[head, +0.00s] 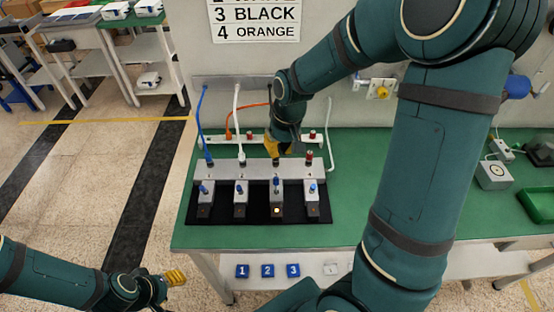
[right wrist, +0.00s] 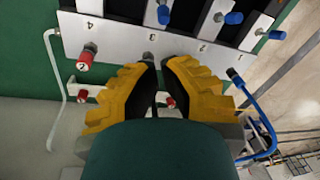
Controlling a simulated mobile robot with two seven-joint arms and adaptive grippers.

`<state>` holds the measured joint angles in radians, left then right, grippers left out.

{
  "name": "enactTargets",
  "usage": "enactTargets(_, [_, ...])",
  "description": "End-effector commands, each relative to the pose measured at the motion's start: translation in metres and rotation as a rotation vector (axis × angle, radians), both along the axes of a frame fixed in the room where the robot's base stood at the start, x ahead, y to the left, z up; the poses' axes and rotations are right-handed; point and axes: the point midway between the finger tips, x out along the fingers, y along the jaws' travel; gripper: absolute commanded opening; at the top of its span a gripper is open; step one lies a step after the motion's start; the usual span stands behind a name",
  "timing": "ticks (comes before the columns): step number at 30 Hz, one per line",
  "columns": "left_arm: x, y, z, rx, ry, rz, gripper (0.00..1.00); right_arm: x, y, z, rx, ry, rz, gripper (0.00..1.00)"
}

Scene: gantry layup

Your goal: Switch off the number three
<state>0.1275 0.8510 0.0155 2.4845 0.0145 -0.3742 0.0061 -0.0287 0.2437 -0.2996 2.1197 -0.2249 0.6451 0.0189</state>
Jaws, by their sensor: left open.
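In the head view a row of several switch units stands on a black mat (head: 328,213) on the green bench. The third unit from the left (head: 277,198) has a blue-tipped lever and a lit amber lamp; no lit lamp shows on the others. Behind is a grey socket strip (head: 225,172); the right wrist view shows it upside down (right wrist: 108,32). My right gripper (head: 278,160) is over the strip, behind the third unit. Its yellow fingertips (right wrist: 160,64) are close together beside a grey socket; whether they grip anything is unclear. My left gripper (head: 178,277) is open, low at left, away from the bench.
Blue (head: 205,125) and white (head: 238,125) cables rise from the strip's left half. A red plug (head: 309,157) stands right of my gripper. A wall sign (head: 257,18) lists numbers with colours. Tags numbered 1, 2 and 3 (head: 267,270) show below the bench top.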

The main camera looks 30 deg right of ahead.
Motion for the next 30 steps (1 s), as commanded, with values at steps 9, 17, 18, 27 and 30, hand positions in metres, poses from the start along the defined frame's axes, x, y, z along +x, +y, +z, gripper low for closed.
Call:
enactTargets(9, [-0.003,-0.001,-0.010,-0.002,0.007,-0.006,0.47,0.004,0.006,-0.055,0.001,0.005,0.000,0.00])
enactTargets(17, [-0.005,-0.001,-0.015,-0.003,0.011,-0.010,0.47,0.008,0.010,-0.086,0.000,0.003,0.000,0.00])
enactTargets(18, [-0.005,-0.001,-0.016,-0.003,0.012,-0.010,0.47,0.008,0.010,-0.088,0.000,0.003,0.000,0.00])
enactTargets(27, [-0.005,-0.001,-0.016,-0.003,0.012,-0.010,0.47,0.009,0.010,-0.092,0.000,0.000,0.000,0.00])
enactTargets(30, [-0.005,-0.001,-0.016,-0.003,0.012,-0.010,0.47,0.009,0.010,-0.092,0.000,0.000,0.000,0.00])
